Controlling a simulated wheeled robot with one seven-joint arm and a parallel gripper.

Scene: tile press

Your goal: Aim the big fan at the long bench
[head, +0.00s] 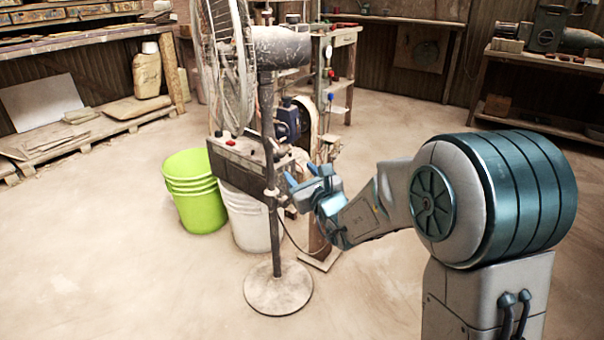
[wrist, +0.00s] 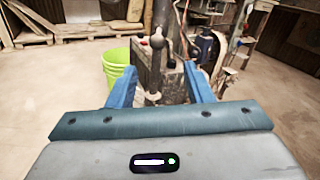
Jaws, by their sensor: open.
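The big fan (head: 272,110) stands upright on a round base (head: 278,290) in the head view. Its wire cage (head: 222,75) faces left and its grey motor housing (head: 282,47) points right; the top is cut off. My gripper (head: 300,174) is open, at mid-height just right of the pole. In the wrist view, the fan's stand (wrist: 153,75) with a round knob shows between and beyond my open gripper (wrist: 160,80), and nothing is gripped. A long wooden bench (head: 85,38) runs along the left wall, with items on top.
A lime green bucket (head: 194,190) and a white bucket (head: 248,218) stand behind the fan, near a box with buttons (head: 240,155). A wooden workstand (head: 340,75) is further back. Another bench (head: 540,62) stands at right. Floor at front left is clear.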

